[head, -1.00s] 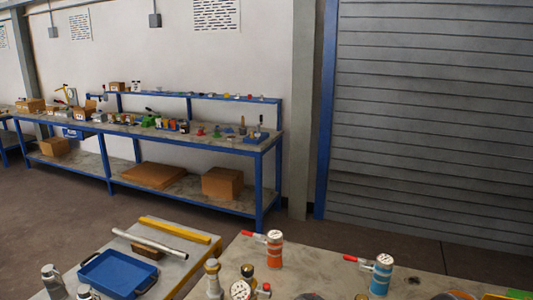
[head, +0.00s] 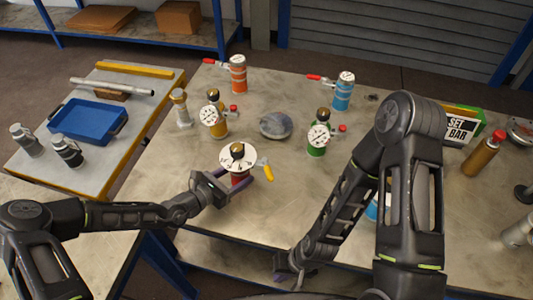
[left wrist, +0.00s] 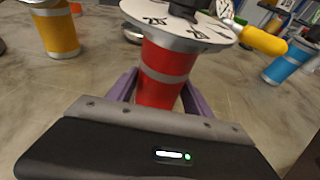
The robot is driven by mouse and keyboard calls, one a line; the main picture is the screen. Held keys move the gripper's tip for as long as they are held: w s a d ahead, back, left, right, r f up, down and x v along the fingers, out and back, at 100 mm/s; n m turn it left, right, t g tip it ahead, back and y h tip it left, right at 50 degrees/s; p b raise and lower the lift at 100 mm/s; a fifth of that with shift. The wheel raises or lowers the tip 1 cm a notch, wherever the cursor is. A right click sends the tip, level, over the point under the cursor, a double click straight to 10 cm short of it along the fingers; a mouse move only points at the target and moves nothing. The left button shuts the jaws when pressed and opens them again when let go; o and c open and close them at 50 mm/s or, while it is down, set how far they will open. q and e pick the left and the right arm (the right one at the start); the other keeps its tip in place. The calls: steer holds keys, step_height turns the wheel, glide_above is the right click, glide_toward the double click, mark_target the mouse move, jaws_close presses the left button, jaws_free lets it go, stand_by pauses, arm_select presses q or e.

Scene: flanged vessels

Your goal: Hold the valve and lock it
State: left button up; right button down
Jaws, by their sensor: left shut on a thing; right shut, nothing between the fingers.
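The valve is a red vessel (left wrist: 165,75) with a white marked disc (head: 238,160) on top, a dark knob at its centre and a yellow handle (head: 267,172) sticking out to the right. It stands upright on the table's near part. My left gripper (head: 236,183) is shut around the red body below the disc; in the left wrist view its purple fingers lie on either side of the body. The yellow handle (left wrist: 262,38) also shows there. My right gripper (head: 287,272) is shut and empty, low at the table's near edge, partly hard to make out.
Behind stand a yellow vessel (head: 214,118) and a green vessel (head: 318,135) with gauges, an orange vessel (head: 238,75), a blue vessel (head: 342,92) and a round grey plate (head: 276,125). A side table at left holds a blue tray (head: 88,120). Bare tabletop lies right of the valve.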

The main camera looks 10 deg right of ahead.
mark_target(271, 171)
steer(key=shift+w, duration=0.1)
stand_by(0.8)
steer(key=w+r, duration=0.3)
steer(key=w+a+r+n+g+y, duration=0.1)
steer(key=w+r, duration=0.2)
steer(key=r, duration=0.1)
steer(key=w+a+r+n+g, duration=0.1)
steer(key=w+r, duration=0.2)
steer(key=r, duration=0.1)
steer(key=shift+w+r+y, duration=0.1)
steer(key=shift+w+y, duration=0.1)
steer(key=shift+y, duration=0.1)
steer(key=w+d+r+n+y, duration=0.1)
steer(key=w+d+r+n, duration=0.6)
steer(key=r+n, duration=0.2)
steer(key=w+d+r+n+y, duration=0.2)
steer(key=w+d+r+n, duration=0.5)
steer(key=r+n, duration=0.3)
steer(key=shift+w+d+r+t+y, duration=0.35)
steer(key=shift+w+r, duration=0.2)
steer(key=shift+r, duration=0.35)
steer(key=shift+a+f, duration=0.1)
steer(key=shift+a, duration=0.05)
steer(key=x, duration=1.3)
steer(key=shift+a+f, duration=0.2)
steer(key=shift+f, duration=0.15)
